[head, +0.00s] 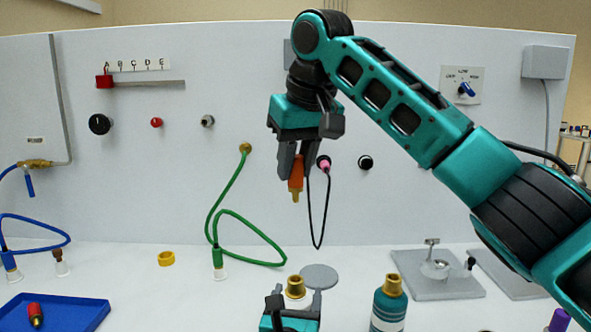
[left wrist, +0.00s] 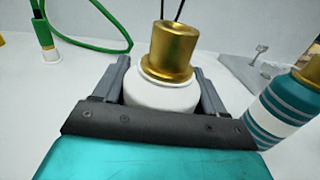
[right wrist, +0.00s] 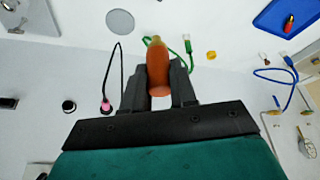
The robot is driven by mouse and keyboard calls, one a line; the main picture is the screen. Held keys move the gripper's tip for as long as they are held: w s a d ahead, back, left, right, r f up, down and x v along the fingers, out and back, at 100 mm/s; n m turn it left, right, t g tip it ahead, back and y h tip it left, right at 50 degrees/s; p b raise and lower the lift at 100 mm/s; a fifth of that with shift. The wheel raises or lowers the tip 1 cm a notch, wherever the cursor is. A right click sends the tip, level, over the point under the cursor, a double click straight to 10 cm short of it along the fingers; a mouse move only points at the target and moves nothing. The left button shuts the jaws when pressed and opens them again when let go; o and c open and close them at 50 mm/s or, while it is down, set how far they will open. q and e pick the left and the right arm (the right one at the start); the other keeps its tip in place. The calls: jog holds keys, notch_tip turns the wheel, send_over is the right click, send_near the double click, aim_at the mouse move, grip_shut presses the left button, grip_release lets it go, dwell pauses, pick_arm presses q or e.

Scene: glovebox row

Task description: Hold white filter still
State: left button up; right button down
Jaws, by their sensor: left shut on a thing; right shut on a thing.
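The white filter (left wrist: 160,96) is a white body with a gold threaded top, upright on the bench. My left gripper (left wrist: 162,82) is shut on it, one finger on each side. My right gripper (head: 297,165) is raised above and is shut on an orange piece with a gold tip (head: 296,180), tip pointing down. The orange piece also shows between the fingers in the right wrist view (right wrist: 160,75).
A teal bottle with a gold cap (head: 388,308) stands right of my left gripper. A grey disc (head: 320,276) lies behind the filter. A green hose (head: 245,220), a yellow ring (head: 166,258) and a blue tray (head: 85,315) are left. A grey plate (head: 440,288) is right.

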pick_arm(q)
jog(key=o, duration=1.3)
jog(key=shift+s, duration=0.1)
